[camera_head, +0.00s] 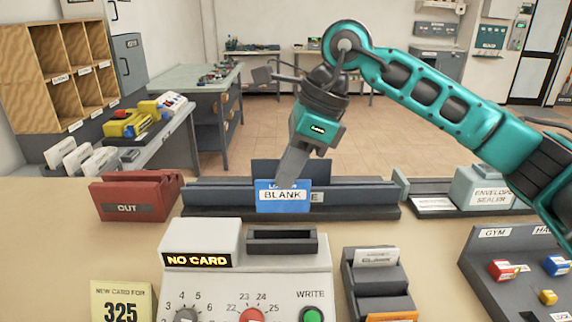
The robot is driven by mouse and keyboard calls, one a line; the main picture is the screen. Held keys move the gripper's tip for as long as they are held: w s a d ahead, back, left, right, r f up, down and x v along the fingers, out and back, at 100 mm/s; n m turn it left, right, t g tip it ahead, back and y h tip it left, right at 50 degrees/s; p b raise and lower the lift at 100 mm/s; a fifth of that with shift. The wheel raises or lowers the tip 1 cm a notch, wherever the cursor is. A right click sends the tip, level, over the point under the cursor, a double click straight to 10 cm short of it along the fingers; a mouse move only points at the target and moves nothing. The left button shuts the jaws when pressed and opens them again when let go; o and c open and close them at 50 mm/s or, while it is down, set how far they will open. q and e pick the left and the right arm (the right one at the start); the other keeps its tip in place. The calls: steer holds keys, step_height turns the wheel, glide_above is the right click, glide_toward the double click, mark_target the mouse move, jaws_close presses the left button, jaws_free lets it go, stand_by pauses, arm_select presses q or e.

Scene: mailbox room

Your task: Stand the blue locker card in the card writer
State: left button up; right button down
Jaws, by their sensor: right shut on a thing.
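The blue locker card (282,203), labelled BLANK, is upright in front of the long dark rack (350,208) at the middle of the counter. My right gripper (289,182) points down from above and is shut on the card's top edge. I cannot tell whether the card still touches the rack. The card writer (200,238) is a white box nearer to me, with an empty dark slot (282,240) on top, right of a display reading NO CARD. It has dials and a green WRITE button (312,315). My left gripper is not in view.
A yellow note reading 325 (121,302) lies left of the writer. A dark card tray (380,283) and a key panel (515,265) are right. The envelope sealer (490,187) stands behind them.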

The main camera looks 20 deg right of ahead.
mark_target(283, 211)
steer(key=shift+w+a+f, duration=0.1)
steer(key=shift+f, duration=0.05)
steer(key=shift+f+b, duration=1.25)
steer(key=shift+f, duration=0.55)
steer(key=shift+f, duration=0.2)
steer(key=shift+f+b, duration=0.95)
steer(key=shift+b, duration=0.05)
